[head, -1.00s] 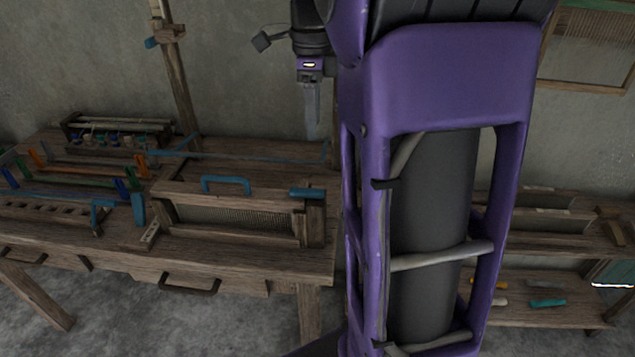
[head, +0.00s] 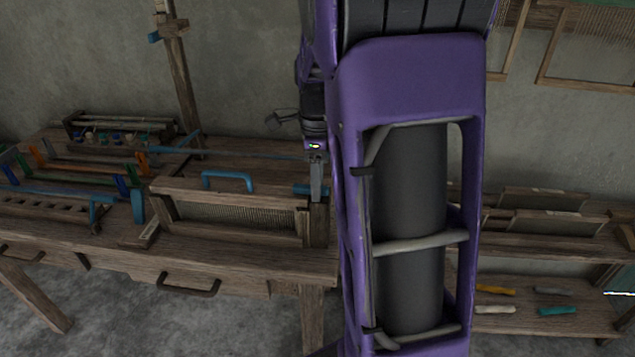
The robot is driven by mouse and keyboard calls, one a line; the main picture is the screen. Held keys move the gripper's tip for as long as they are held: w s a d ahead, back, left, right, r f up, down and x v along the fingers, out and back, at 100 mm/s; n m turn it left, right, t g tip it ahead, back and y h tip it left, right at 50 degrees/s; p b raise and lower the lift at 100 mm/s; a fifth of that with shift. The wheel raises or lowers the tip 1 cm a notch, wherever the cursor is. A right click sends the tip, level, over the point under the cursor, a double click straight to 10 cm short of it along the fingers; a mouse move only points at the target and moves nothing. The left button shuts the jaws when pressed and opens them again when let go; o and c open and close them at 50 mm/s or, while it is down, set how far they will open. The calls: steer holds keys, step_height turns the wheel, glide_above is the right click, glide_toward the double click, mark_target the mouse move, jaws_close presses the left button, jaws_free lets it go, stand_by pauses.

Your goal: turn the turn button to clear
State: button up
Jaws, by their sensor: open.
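A small blue bar, which looks like the turn button (head: 303,189), lies across the top right corner of the wooden frame with the comb-like reed (head: 240,216). It appears roughly level, and its right part is hidden behind my gripper. My gripper (head: 317,196) points down with its fingers at the right part of the blue bar in the picture. I cannot tell whether they touch it. The gripper is open and holds nothing that I can see. A blue handle (head: 228,175) sits on the frame's top rail, left of the bar.
The frame stands on a wooden bench (head: 230,262) with a drawer handle (head: 188,288) at the front. Colored slats and blue parts crowd the bench's left side. My purple arm hides the bench's right end. A shelf (head: 540,320) with colored pieces stands at right.

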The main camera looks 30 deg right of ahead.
jaws_close()
steer(key=shift+r+n, duration=0.1)
steer(key=shift+n, duration=0.2)
stand_by(0.3)
steer(key=n+p, duration=0.2)
steer(key=n, duration=0.1)
steer(key=shift+s, duration=0.1)
steer(key=n+p, duration=0.1)
steer(key=n, duration=0.4)
steer(key=shift+s, duration=0.15)
steer(key=n+p, duration=0.1)
steer(key=n, duration=0.3)
steer(key=shift+s+n, duration=0.15)
steer(key=shift+n, duration=0.15)
steer(key=n+p, duration=0.1)
steer(key=n, duration=0.3)
steer(key=shift+d+n, duration=0.1)
steer(key=shift+n, duration=0.2)
